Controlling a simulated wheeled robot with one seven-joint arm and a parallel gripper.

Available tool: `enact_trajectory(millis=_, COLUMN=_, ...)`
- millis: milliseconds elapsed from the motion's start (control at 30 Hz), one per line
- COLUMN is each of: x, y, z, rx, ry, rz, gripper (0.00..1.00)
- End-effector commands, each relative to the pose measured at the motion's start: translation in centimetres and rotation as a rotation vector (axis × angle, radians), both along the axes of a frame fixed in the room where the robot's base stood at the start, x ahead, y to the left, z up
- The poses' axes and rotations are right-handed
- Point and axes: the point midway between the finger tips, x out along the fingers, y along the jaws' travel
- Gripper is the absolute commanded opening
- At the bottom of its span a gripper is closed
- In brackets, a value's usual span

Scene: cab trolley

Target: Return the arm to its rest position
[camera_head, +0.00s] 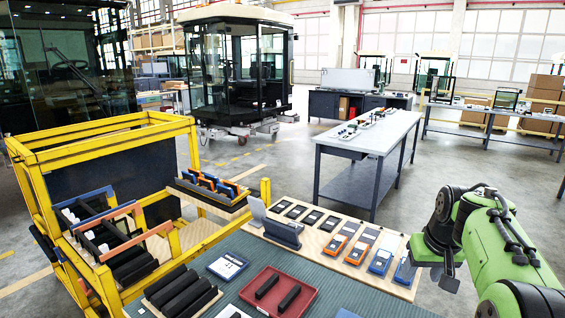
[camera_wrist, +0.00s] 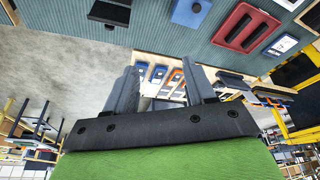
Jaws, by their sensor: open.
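My green arm (camera_head: 490,245) is at the right of the head view. My gripper (camera_head: 440,275) is dark and hangs beside the right end of a wooden board (camera_head: 263,234). In the wrist view my gripper (camera_wrist: 162,82) has its two grey fingers spread, with nothing held between them. The board with its blue and orange devices (camera_wrist: 160,72) shows behind the gap between the fingers, apart from them.
The green-matted table (camera_head: 335,285) bears a red tray (camera_head: 311,293) with two black bars. A yellow trolley (camera_head: 100,138) with loaded racks stands at the left. A grey workbench (camera_head: 372,137) stands behind. Open floor (camera_head: 450,170) lies beyond my arm.

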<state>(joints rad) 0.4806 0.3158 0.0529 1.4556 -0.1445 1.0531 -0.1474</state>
Motion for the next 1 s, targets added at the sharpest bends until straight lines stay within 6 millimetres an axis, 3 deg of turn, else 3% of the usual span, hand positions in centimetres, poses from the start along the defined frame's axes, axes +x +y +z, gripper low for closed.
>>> enact_trajectory(millis=33, x=-1.6, y=2.3, z=1.3, rx=-0.01, ry=-0.013, rz=0.016, gripper=0.54)
enact_trajectory(millis=100, x=-4.0, y=5.1, z=2.5, rx=-0.017, ry=-0.029, rz=0.032, gripper=0.54)
enact_trajectory(millis=267, x=-10.4, y=10.6, z=3.6, rx=-0.028, ry=-0.068, rz=0.068, gripper=0.54)
enact_trajectory(millis=400, x=-16.6, y=14.0, z=2.9, rx=-0.028, ry=-0.107, rz=0.1, gripper=0.54)
enact_trajectory(millis=600, x=-23.9, y=16.4, z=-0.3, rx=-0.017, ry=-0.154, rz=0.139, gripper=0.54)
enact_trajectory(millis=733, x=-25.8, y=16.8, z=-1.6, rx=-0.011, ry=-0.168, rz=0.149, gripper=0.54)
enact_trajectory(millis=933, x=-26.1, y=16.8, z=-1.9, rx=-0.01, ry=-0.167, rz=0.149, gripper=0.54)
enact_trajectory(millis=1000, x=-26.1, y=16.8, z=-1.8, rx=-0.01, ry=-0.167, rz=0.149, gripper=0.47)
